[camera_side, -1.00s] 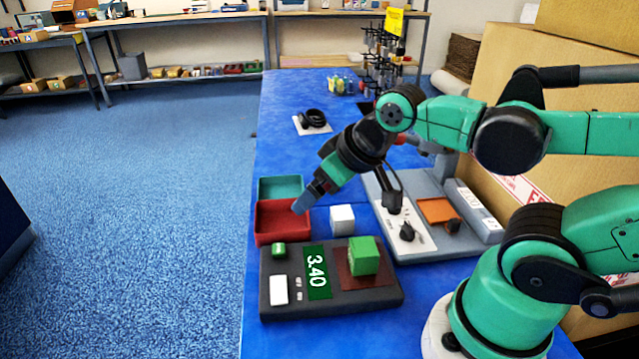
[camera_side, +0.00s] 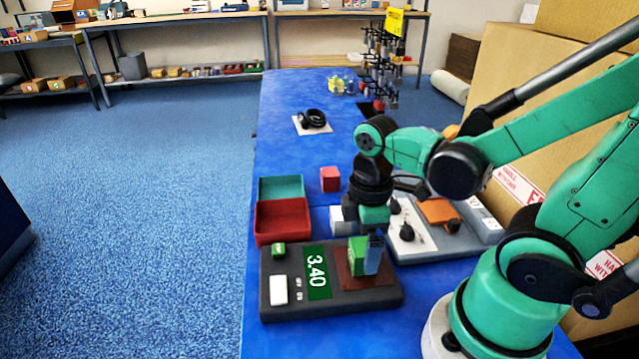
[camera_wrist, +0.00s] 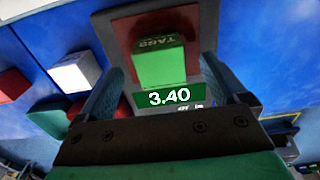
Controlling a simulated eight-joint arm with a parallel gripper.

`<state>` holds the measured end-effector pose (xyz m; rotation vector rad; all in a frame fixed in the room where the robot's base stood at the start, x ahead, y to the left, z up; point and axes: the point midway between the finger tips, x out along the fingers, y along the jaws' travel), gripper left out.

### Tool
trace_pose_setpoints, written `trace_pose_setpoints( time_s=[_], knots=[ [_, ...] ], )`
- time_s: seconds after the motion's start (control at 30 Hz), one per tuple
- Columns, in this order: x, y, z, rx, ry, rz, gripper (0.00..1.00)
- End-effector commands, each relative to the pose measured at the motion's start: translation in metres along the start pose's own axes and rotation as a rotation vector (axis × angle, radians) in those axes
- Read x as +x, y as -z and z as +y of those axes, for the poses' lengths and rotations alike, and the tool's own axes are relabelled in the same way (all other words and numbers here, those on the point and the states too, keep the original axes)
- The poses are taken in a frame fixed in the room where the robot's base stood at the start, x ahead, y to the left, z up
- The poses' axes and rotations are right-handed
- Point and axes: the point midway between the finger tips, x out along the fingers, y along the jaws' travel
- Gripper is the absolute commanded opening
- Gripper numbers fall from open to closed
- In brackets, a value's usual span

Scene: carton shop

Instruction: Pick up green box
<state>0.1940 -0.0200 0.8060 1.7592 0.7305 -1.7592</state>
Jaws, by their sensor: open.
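The green box (camera_side: 356,257) sits on the dark red pad (camera_side: 365,284) of the grey scale (camera_side: 330,309), whose display reads 3.40. My gripper (camera_side: 366,258) points down over the pad, with a blue finger beside the box covering part of it. In the wrist view the green box (camera_wrist: 162,66) stands between the two spread fingers of my gripper (camera_wrist: 162,88), with a visible gap on each side. Dark lettering shows on the box. The gripper is open and holds nothing.
A red cube (camera_side: 330,179) and a partly hidden white cube (camera_side: 337,220) are nearby. A grey device (camera_side: 440,252) stands right.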

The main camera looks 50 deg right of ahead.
Motion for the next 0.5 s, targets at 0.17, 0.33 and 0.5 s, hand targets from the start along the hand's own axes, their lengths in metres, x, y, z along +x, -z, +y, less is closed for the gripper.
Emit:
trace_pose_setpoints(
  time_s=[0.17, 0.33, 0.5],
  knots=[
    [0.011, 0.000, 0.000, 0.000, 0.000, 0.001, 0.92],
    [0.016, -0.001, -0.001, 0.001, -0.001, 0.001, 0.92],
    [0.017, -0.001, -0.001, 0.001, -0.001, 0.001, 0.92]
  ],
)
